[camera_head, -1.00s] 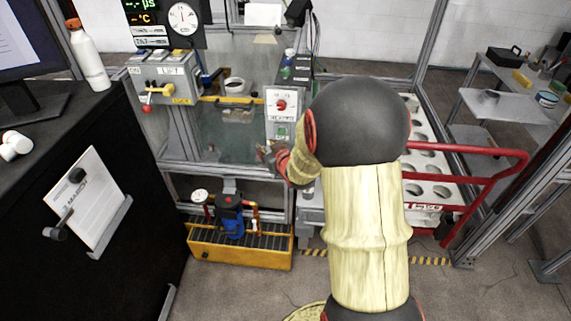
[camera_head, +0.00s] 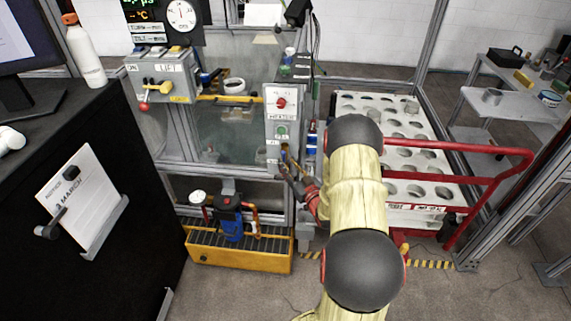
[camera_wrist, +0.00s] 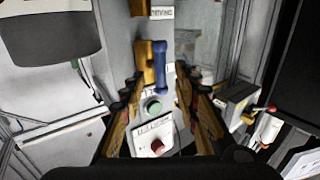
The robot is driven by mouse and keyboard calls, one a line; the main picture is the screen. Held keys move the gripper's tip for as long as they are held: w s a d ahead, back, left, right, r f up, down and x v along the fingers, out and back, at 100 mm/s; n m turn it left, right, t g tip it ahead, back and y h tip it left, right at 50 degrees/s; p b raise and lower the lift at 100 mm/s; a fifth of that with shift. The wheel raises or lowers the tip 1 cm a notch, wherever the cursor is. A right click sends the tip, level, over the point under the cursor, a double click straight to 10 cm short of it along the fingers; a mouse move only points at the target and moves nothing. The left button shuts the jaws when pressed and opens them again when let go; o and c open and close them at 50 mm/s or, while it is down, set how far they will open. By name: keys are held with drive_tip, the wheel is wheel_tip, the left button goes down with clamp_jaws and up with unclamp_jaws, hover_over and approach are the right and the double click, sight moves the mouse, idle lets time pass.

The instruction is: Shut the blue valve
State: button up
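The blue valve (camera_wrist: 161,76) shows in the wrist view as a blue lever handle beside a yellow-brass body (camera_wrist: 145,62), on a grey panel. The lever runs roughly up and down in that picture. My gripper (camera_wrist: 160,92) is open, with its fingers spread to the left and right of the valve area, and nothing is between them. I cannot tell how much gap is left in depth. In the head view my gripper (camera_head: 287,168) is just below the heater panel, and it largely hides the valve there.
The heater panel (camera_head: 270,104) has a red knob and a green button. A yellow tray with a pump (camera_head: 240,262) stands below left. A white rack with round holes (camera_head: 400,128) and a red rail (camera_head: 470,148) are at right. A lift control box (camera_head: 160,80) is at left.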

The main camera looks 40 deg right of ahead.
sight(283, 159)
drive_tip(key=shift+b+x, duration=0.3)
drive_tip(key=shift+x, duration=1.05)
drive_tip(key=shift+c, duration=0.9)
clamp_jaws()
